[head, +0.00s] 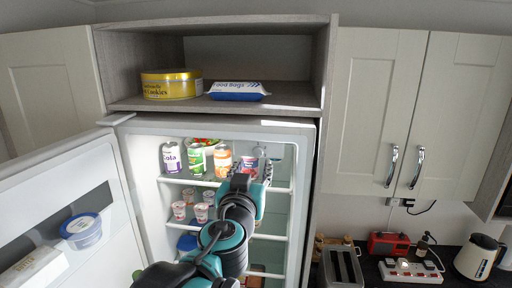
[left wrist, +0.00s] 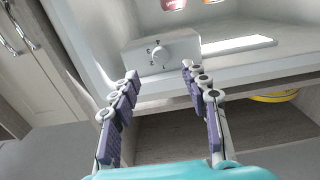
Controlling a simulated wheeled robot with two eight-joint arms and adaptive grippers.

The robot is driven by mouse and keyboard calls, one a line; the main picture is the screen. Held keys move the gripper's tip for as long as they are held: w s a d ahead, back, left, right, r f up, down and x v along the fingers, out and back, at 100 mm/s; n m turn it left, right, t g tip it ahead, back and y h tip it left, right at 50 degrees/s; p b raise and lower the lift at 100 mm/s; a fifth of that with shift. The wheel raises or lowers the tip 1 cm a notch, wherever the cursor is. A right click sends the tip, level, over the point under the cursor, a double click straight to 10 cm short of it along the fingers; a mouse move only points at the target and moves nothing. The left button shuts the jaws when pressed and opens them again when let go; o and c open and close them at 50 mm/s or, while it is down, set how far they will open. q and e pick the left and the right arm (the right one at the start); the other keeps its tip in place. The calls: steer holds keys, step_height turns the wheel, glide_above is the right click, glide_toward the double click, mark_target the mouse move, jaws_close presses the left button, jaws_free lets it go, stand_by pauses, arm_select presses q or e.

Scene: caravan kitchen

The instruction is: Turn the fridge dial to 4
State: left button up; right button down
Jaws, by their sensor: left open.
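The fridge dial (left wrist: 160,56) is a small round white knob on a pale box-shaped housing (left wrist: 134,58), with small dark marks around it. In the left wrist view it shows upside down, between and beyond the fingertips of my left gripper (left wrist: 160,71). That gripper is open and empty, its fingers spread to either side of the knob. I cannot tell whether they touch it. The marks are too small to read the setting. In the head view my left gripper (head: 253,175) reaches into the upper part of the open fridge (head: 212,124). My right gripper is not in view.
The fridge door (head: 70,190) stands open at left. Cans (head: 171,158) and small pots (head: 180,210) stand on the fridge shelves. A yellow tin (head: 171,84) and a food bags pack (head: 237,91) sit above. A toaster (head: 341,266) stands on the right counter.

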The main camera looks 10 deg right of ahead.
mark_target(257, 154)
arm_select(q)
steer(key=x, duration=0.6)
steer(key=shift+w+f+p, duration=0.1)
steer(key=shift+w+p, duration=0.25)
jaws_close()
